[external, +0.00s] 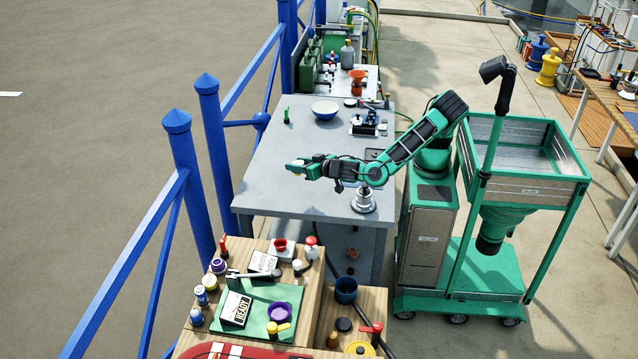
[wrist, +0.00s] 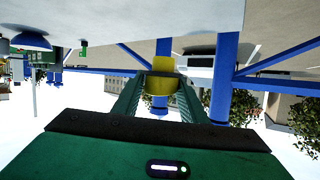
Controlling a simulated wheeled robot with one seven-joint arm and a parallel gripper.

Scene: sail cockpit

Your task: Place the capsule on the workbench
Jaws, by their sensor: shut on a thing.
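My gripper (external: 296,167) is above the left part of the grey workbench (external: 275,196), with the arm stretched out from the right. It is shut on a small yellow thing, which I take to be the capsule (wrist: 160,88). In the wrist view, the capsule sits between the two green fingers of my gripper (wrist: 160,80), which hide its sides. The workbench (wrist: 130,18) spans the top of that view, upside down. The capsule seems apart from the bench top, but the height is hard to tell.
A blue-and-white bowl (external: 325,111), a small green bottle (external: 286,116) and a dark device (external: 366,124) stand towards the back of the bench. A metal fitting (external: 364,200) stands at its front right. Blue railings (external: 207,140) run along the left. The bench's middle left is clear.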

